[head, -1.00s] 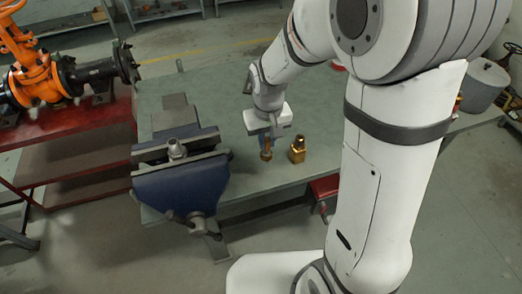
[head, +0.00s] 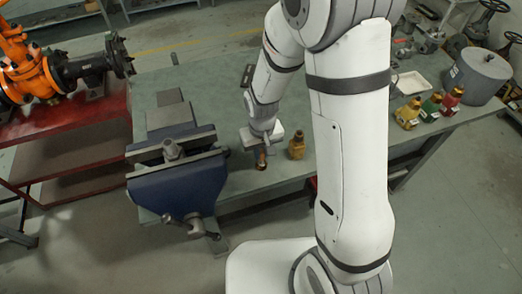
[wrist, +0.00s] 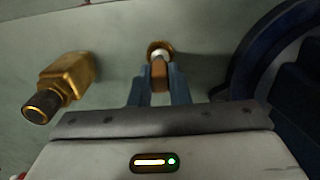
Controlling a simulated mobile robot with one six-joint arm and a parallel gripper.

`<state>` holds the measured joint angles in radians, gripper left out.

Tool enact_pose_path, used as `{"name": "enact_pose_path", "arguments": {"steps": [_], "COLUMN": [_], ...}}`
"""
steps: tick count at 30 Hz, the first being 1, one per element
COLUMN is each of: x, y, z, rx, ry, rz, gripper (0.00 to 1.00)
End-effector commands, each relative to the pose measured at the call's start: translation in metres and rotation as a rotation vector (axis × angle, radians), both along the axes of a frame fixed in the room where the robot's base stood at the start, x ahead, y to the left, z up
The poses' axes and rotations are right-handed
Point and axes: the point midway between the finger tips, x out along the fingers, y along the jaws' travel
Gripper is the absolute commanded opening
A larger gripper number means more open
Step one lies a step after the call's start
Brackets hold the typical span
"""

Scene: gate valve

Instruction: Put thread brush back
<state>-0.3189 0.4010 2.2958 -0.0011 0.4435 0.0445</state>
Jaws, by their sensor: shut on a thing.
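My gripper (head: 262,150) is over the bench, to the right of the blue vise. Its two fingers, also in the wrist view (wrist: 158,88), are shut on a small piece with a brown handle, a pale collar and a brass-coloured round end; I take it for the thread brush (wrist: 159,72). In the head view the thread brush (head: 262,161) shows as a small brown-orange piece under the gripper. I cannot tell whether its end touches the bench.
The blue vise (head: 178,188) stands close on the left. A gold, dark-topped block or bottle (head: 297,146) stands close on the right, also in the wrist view (wrist: 66,83). Yellow (head: 408,113), green (head: 431,107) and red (head: 453,98) bottles stand farther right, near a grey pot (head: 480,75).

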Motion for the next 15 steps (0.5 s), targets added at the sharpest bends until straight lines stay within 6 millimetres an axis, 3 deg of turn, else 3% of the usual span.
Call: {"name": "enact_pose_path", "arguments": {"steps": [10, 11, 15], "x": [0.0, 0.0, -0.0001], "y": [0.0005, 0.0005, 0.0007], "z": [-0.0048, -0.003, -0.0026], "rx": [0.0, 0.0, 0.0], "ry": [-0.001, -0.001, -0.001], "rz": [0.001, 0.001, 0.001], "gripper": [0.0, 0.18, 0.3]}}
